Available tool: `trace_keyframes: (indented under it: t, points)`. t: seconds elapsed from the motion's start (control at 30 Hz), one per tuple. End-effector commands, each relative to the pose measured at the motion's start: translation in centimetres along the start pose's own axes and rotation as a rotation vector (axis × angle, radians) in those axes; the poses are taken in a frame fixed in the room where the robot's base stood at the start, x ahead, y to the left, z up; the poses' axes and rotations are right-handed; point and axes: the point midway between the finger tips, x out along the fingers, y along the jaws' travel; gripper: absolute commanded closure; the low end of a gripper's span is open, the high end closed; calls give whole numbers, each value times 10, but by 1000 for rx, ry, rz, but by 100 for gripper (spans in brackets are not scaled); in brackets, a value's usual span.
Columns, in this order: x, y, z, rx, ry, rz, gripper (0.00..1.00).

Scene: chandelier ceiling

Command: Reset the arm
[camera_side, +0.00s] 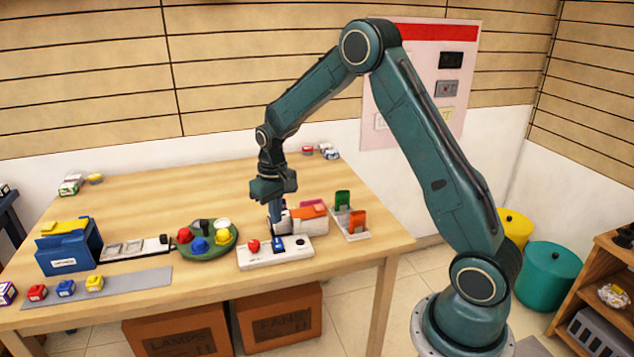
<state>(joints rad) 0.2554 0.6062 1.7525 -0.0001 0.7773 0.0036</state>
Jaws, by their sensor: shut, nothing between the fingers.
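My gripper (276,217) points down over the front right part of the wooden table (165,195). It is shut and holds nothing. Its tip is low, just behind a white board (262,258) that carries a red knob (253,246), a blue piece (279,243) and a dark round spot. An orange and white box (308,218) stands close to the right of the fingers. I cannot tell whether the fingertips touch anything, as small pieces crowd around them.
A green tray (228,246) with coloured pieces, a blue bin (68,250) and a grey strip (130,287) with small blocks lie left. A stand with green and orange cards (357,221) is right. The table's middle and back are mostly clear.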

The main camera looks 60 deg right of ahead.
Motion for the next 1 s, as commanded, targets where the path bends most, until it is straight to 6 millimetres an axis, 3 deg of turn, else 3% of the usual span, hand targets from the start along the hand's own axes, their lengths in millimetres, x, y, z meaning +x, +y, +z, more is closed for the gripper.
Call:
trace_keyframes:
  t: [0.17,0.37,0.7,1.0]
  points:
    - [-22,-6,8,-13,25,0,100]
    - [-63,-16,29,-38,72,-2,100]
    - [-130,-34,80,-87,165,-8,100]
    - [-172,-43,134,-129,245,-17,100]
